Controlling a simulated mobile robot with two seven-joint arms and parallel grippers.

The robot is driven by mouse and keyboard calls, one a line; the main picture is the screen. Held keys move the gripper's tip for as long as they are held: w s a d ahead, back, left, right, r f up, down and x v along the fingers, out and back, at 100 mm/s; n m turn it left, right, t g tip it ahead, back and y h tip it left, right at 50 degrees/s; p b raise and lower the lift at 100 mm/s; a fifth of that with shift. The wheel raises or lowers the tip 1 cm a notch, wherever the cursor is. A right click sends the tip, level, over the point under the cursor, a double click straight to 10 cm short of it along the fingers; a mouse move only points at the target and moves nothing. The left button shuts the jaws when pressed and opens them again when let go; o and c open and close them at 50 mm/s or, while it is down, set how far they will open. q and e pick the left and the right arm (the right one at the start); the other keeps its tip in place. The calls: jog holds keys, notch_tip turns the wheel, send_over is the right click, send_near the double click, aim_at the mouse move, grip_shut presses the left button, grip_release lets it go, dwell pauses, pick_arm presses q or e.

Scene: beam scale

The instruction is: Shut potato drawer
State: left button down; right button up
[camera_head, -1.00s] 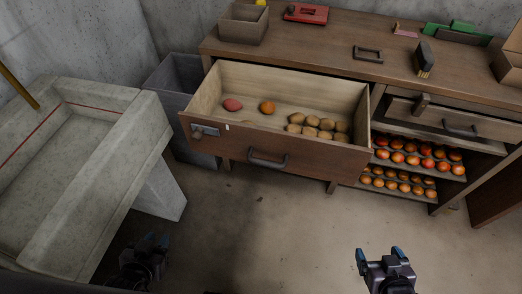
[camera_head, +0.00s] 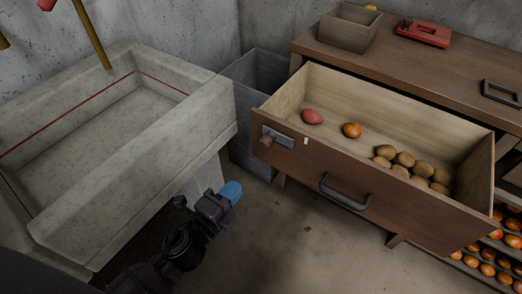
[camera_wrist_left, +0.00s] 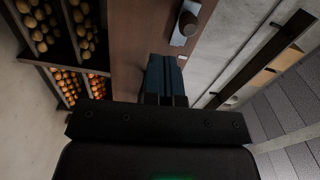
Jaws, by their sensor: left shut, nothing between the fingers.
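The potato drawer (camera_head: 330,205) stands pulled open from the wooden bench, with a dark bar handle (camera_head: 345,194) on its brown front. Several brown potatoes (camera_head: 410,165) lie at its right end, with a reddish potato (camera_head: 312,117) and an orange round item (camera_head: 352,130) further left. A metal plate with a round knob (camera_head: 268,139) is on the front's left end; it also shows in the left wrist view (camera_wrist_left: 187,22). My left gripper (camera_head: 230,193) is shut and empty, in front of and left of the drawer front, apart from the handle. My right gripper is out of view.
A concrete sink (camera_head: 75,200) stands close on the left, beside my left arm. A grey bin (camera_head: 258,80) is between sink and bench. Shelves of orange produce (camera_head: 490,265) are at lower right. The floor before the drawer is clear.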

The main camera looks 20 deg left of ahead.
pick_arm(q)
send_near(273, 145)
jog(key=shift+m, duration=0.4)
jog(key=x, duration=0.5)
jog(key=shift+w+f, duration=0.15)
jog(key=shift+w, duration=0.1)
jog(key=shift+w+d, duration=0.15)
jog(key=shift+w, duration=0.5)
jog(key=shift+w+d, duration=0.1)
jog(key=shift+w, duration=0.2)
jog(key=shift+w, duration=0.1)
